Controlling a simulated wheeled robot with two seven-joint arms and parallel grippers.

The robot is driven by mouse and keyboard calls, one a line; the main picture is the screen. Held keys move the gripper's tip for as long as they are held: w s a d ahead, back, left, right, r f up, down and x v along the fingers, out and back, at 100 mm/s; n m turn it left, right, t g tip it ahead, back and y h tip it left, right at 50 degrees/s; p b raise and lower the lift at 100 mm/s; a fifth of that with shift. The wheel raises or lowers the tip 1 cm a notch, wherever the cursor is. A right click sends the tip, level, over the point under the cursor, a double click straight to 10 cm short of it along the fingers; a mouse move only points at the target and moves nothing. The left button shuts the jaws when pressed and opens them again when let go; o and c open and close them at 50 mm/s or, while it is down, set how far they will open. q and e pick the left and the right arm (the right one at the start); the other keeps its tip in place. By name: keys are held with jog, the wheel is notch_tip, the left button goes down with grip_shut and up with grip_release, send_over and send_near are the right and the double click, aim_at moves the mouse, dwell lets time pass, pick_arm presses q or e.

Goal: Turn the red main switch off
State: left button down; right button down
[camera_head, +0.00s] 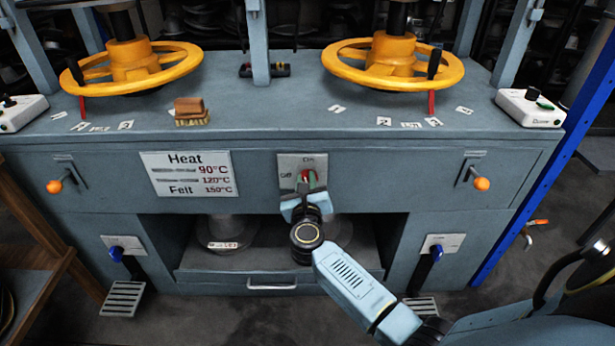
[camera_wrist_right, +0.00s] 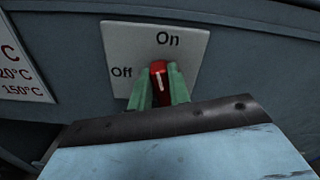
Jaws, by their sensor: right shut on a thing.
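The red main switch (camera_head: 305,175) sits on a pale plate (camera_head: 291,161) in the middle of the press's front panel. In the right wrist view the plate reads "On" at the top and "Off" at the left. My right gripper (camera_head: 309,183) is at the switch. In the right wrist view its green fingers stand on both sides of the red knob (camera_wrist_right: 158,72) and are shut on it. The white line on the knob runs nearly upright, towards "On". The fingers hide the sides of the knob. My left gripper is not in view.
A "Heat / Felt" sign (camera_head: 188,174) is left of the switch plate. Two orange-knobbed levers (camera_head: 481,184) (camera_head: 55,186) flank the panel. Yellow handwheels (camera_head: 392,63) (camera_head: 131,66) and a brush (camera_head: 191,112) are on top. An open bay with a drawer handle (camera_head: 272,284) lies below.

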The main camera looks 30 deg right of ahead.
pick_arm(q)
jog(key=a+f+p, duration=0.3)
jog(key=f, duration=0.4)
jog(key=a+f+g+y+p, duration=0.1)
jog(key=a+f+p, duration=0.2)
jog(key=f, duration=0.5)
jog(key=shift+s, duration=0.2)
pick_arm(e)
jog(key=shift+w+a+f+n, duration=0.1)
jog(key=shift+a+f+n, duration=0.2)
jog(key=shift+n, duration=2.05)
jog(key=shift+w+a+f+n, duration=0.15)
jog(key=shift+f+n, duration=0.2)
jog(key=shift+n, duration=2.05)
jog(key=shift+w+a+f+n, duration=0.1)
jog(key=shift+a+f+n, duration=0.2)
jog(key=shift+n, duration=2.05)
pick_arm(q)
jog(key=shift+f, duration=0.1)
pick_arm(e)
jog(key=shift+d+f, duration=0.1)
jog(key=shift+d, duration=0.05)
jog(key=c, duration=1.3)
grip_release()
jog(key=shift+s, duration=0.1)
